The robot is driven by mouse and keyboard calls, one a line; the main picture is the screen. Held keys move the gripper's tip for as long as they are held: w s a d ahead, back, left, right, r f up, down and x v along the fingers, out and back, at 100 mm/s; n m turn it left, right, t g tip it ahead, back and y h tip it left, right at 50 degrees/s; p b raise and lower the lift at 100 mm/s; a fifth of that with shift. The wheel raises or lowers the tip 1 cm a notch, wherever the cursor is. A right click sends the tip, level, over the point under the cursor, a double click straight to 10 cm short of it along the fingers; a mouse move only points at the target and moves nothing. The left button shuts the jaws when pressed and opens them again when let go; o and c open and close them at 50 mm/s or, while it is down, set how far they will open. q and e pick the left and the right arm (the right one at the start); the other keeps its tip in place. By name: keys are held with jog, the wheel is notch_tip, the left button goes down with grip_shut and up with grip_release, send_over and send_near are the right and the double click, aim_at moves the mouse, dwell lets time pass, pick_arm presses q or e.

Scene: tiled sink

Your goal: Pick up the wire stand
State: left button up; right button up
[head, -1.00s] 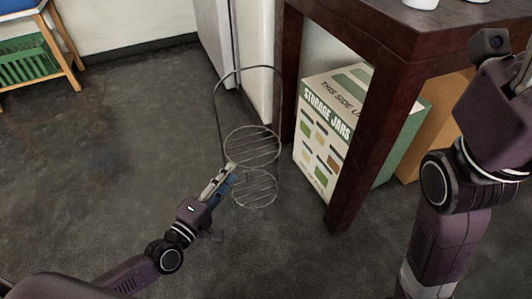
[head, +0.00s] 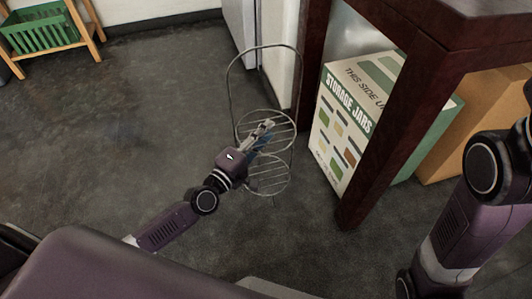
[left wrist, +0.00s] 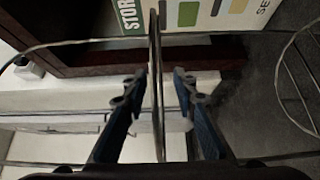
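The wire stand (head: 272,182) stands upright on the grey floor in the head view, with a tall arched frame and two round wire shelves. My left gripper (head: 264,128) reaches to it from the lower left and overlaps the upper shelf. In the left wrist view, the two fingers of my left gripper (left wrist: 160,84) are apart. A thin bar of the wire stand (left wrist: 156,70) runs between them, with visible gaps on both sides. Part of the upper shelf is hidden behind the gripper. My right arm shows at the right edge of the head view, but its gripper is out of view.
A dark wooden table (head: 385,130) stands right of the stand, its front leg close by. A storage jars box (head: 345,130) and a brown cardboard box (head: 470,115) sit beneath it. A green crate (head: 40,36) is on a wooden rack at upper left. The left floor is clear.

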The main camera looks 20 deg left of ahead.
pick_arm(q)
jog(key=shift+w+d, duration=0.1)
jog(key=shift+w, duration=0.2)
jog(key=shift+c, duration=0.6)
grip_shut()
jog(key=shift+r, duration=0.1)
